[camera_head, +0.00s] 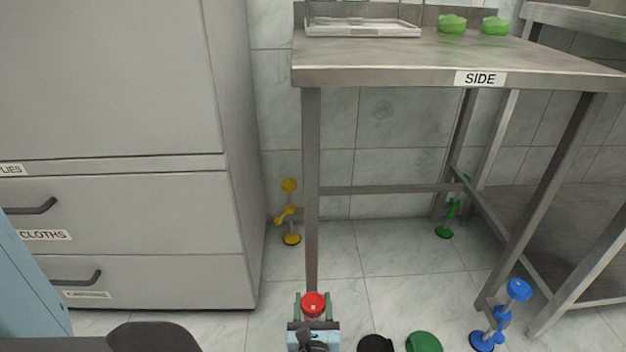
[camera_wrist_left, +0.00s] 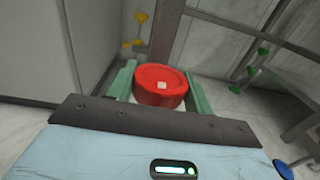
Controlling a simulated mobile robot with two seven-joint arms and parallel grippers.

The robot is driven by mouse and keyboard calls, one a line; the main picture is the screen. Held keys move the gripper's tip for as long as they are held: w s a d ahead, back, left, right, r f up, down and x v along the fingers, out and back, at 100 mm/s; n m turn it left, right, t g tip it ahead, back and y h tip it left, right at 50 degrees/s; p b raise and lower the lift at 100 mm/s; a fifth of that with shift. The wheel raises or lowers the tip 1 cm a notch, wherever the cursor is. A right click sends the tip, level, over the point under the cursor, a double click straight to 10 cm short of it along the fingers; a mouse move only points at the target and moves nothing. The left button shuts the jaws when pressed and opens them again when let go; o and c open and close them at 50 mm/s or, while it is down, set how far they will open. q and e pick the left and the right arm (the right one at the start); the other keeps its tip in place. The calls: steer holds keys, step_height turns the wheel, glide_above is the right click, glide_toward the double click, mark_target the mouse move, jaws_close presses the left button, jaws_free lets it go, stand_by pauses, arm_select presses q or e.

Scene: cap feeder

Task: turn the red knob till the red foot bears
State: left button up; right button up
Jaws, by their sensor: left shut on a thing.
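The red knob (camera_head: 313,304) is at the near left leg of the steel table, low in the head view. It fills the middle of the left wrist view (camera_wrist_left: 161,86), a round red cap with a small pale mark on top. My left gripper (camera_head: 314,306) is shut on the knob, with one green finger on each side; the fingers also flank it in the left wrist view (camera_wrist_left: 155,88). The red foot is hidden below the knob and gripper, so I cannot see whether it bears on the floor. My right gripper is not in view.
The table (camera_head: 400,62) carries a SIDE label, a tray (camera_head: 365,31) and green lumps. Its other legs have yellow (camera_head: 289,186), green (camera_head: 452,207) and blue (camera_head: 519,290) knobs. A grey cabinet (camera_head: 120,230) stands at left. A black disc (camera_head: 375,344) and green disc (camera_head: 424,342) are low.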

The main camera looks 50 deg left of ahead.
arm_select(q)
steer(key=shift+t, duration=0.3)
steer(key=m+t+h, duration=0.2)
steer(key=m+h, duration=0.1)
steer(key=shift+h, duration=0.3)
steer(key=m+t+h, duration=0.1)
steer(key=m+h, duration=0.1)
steer(key=h, duration=0.1)
steer(key=m+t+h, duration=0.2)
steer(key=h, duration=0.1)
steer(key=shift+a+m, duration=0.1)
steer(key=shift+m, duration=0.2)
steer(key=m+h, duration=0.3)
steer(key=h, duration=0.2)
steer(key=shift+m+h, duration=1)
steer(key=shift+h, duration=0.7)
steer(key=shift+r, duration=0.1)
steer(key=o, duration=1)
steer(key=shift+c, duration=0.2)
